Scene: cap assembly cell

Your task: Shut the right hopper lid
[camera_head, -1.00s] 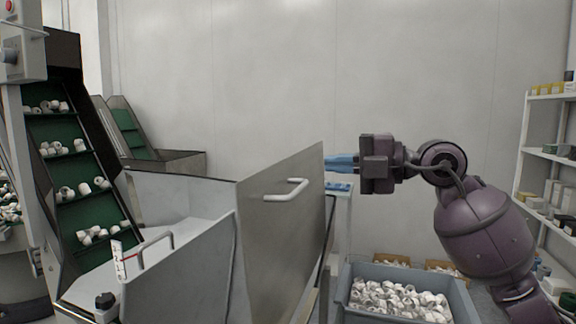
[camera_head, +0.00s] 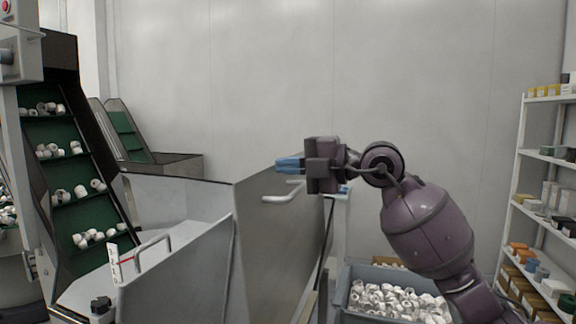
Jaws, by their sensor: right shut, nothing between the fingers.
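The right hopper lid (camera_head: 268,240) is a grey metal panel standing up, open, along the right side of the hopper (camera_head: 190,268). Its bar handle (camera_head: 276,199) is on the face toward the hopper. My right gripper (camera_head: 280,165) comes in from the right, with blue fingers pointing left. It is shut and empty. It overlaps the lid's upper edge in the picture, just above the handle; I cannot tell whether it touches the lid. My left gripper is not in view.
A grey bin of white caps (camera_head: 352,310) stands below my right arm. A shelf rack (camera_head: 520,185) is at the right. A green-belted conveyor (camera_head: 75,170) carrying caps rises at the left. Another handle (camera_head: 150,243) stands at the hopper's left. The wall behind is bare.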

